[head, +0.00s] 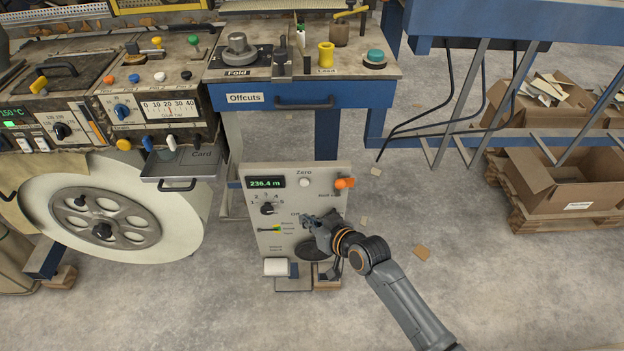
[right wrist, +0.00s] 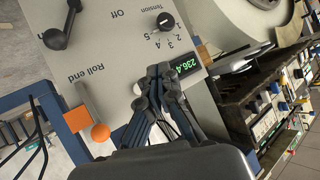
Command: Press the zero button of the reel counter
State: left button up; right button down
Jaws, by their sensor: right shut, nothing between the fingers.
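The reel counter (head: 250,205) is a pale upright panel with a green-lit display reading 236.4 m (head: 266,183). Its zero button (head: 304,182) is a small pale round button under the "Zero" label, right of the display. My right gripper (head: 305,218) is shut and empty in front of the panel, appearing below the zero button in the head view. In the right wrist view the shut fingers (right wrist: 160,70) point at the panel beside the display (right wrist: 187,65). My left gripper is not in view.
An orange roll-end knob (head: 345,183) sticks out right of the zero button. A black tension dial (head: 268,208) sits under the display. The large white reel (head: 110,215) stands to the left. Cardboard boxes (head: 570,185) stand at the right, with open floor between.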

aim_at(304, 182)
pick_arm(q)
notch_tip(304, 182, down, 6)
jog(key=b, duration=0.6)
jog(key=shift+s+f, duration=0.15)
pick_arm(e)
jog(key=w, duration=0.8)
jog(key=shift+w, duration=0.35)
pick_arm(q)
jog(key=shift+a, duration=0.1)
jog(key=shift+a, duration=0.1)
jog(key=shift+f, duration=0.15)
pick_arm(e)
jog(key=shift+w, duration=0.45)
pick_arm(q)
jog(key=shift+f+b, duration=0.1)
jog(key=shift+b, duration=0.25)
pick_arm(e)
jog(key=shift+w, duration=0.1)
